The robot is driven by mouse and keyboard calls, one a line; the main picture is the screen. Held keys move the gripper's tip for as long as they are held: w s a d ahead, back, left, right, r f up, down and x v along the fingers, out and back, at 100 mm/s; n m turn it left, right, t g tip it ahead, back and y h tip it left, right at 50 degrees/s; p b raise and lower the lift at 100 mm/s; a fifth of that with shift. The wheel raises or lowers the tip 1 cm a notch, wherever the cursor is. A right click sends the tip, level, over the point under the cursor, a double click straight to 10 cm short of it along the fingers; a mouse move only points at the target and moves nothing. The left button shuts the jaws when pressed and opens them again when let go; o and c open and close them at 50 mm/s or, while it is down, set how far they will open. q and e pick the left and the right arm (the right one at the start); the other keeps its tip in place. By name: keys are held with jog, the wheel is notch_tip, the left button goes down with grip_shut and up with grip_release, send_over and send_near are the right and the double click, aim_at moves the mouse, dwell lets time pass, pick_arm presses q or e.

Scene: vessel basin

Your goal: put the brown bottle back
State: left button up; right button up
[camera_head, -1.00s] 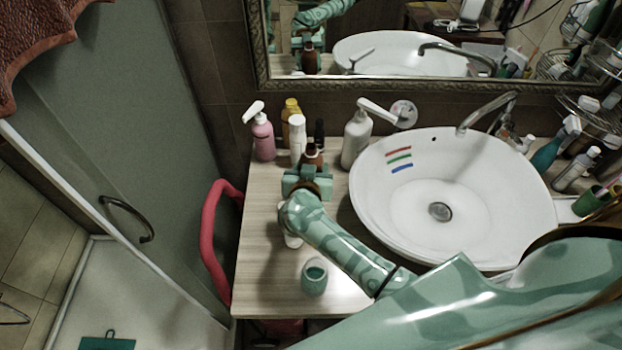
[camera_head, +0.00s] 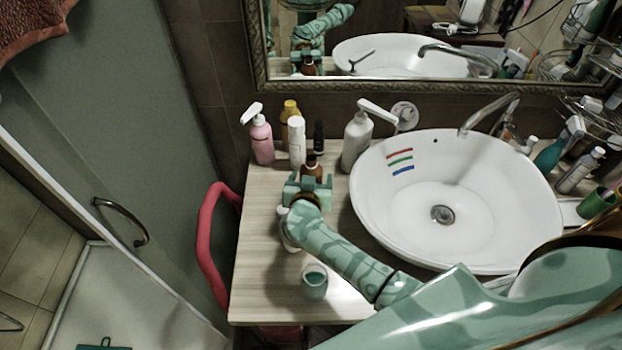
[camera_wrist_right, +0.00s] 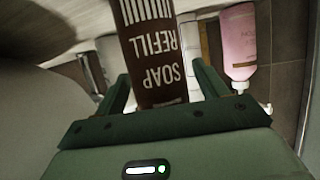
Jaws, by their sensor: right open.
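The brown bottle (camera_head: 312,168) stands on the wooden counter in front of a small dark bottle (camera_head: 319,137). In the right wrist view the brown bottle (camera_wrist_right: 150,40) shows a white "SOAP REFILL" label and lies between the fingers. My right gripper (camera_head: 308,184) is open around its lower part, with a finger on each side; it also shows in the right wrist view (camera_wrist_right: 160,85). Small gaps show beside the bottle there. Its base is hidden by the gripper in the head view. My left gripper is not in view.
A pink pump bottle (camera_head: 262,140), a white bottle (camera_head: 297,143), a yellow bottle (camera_head: 290,108) and a grey-white pump bottle (camera_head: 356,142) stand close by. The white basin (camera_head: 470,225) is to the right. A green-and-white cup (camera_head: 314,282) stands near the counter's front. Free counter lies left of my arm.

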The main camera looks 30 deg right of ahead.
jog(key=shift+r, duration=0.2)
jog(key=p+v, duration=0.3)
jog(key=v, duration=0.9)
jog(key=shift+f, duration=0.15)
